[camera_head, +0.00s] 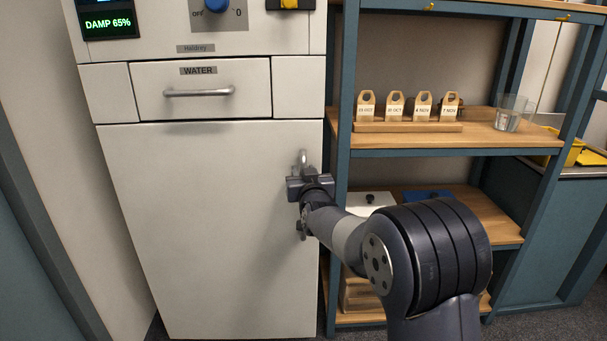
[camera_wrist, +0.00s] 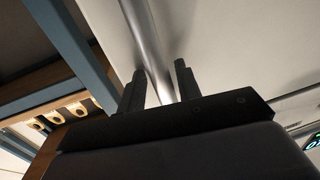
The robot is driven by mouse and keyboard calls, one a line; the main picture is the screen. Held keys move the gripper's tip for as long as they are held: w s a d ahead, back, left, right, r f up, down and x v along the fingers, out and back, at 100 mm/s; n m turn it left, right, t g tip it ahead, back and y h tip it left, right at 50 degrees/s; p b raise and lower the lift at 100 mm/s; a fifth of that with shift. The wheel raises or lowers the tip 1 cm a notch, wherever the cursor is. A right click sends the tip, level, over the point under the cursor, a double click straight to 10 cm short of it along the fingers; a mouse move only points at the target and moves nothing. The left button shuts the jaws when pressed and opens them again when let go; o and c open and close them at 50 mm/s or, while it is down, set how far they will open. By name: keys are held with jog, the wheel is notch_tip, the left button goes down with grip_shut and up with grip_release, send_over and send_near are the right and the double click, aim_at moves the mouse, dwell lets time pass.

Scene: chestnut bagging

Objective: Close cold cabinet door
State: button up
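The white cold cabinet door (camera_head: 200,235) fills the cabinet front below the WATER drawer. It looks flush with the cabinet frame, with no gap that I can see. Its upright metal handle (camera_head: 303,157) is at the right edge. My gripper (camera_head: 303,180) is at the handle, hiding its middle. In the wrist view, the handle bar (camera_wrist: 143,30) runs between my two fingers (camera_wrist: 160,85). The fingers stand apart on either side of the bar and look open; contact with it is not clear.
The WATER drawer (camera_head: 201,90) above is shut. A yellow tray (camera_head: 575,150) is at far right.

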jog(key=shift+s, duration=0.1)
jog(key=v, duration=1)
jog(key=shift+s, duration=0.35)
jog(key=shift+w+f, duration=0.1)
jog(key=x, duration=1)
jog(key=shift+w, duration=0.15)
jog(key=shift+a, duration=0.1)
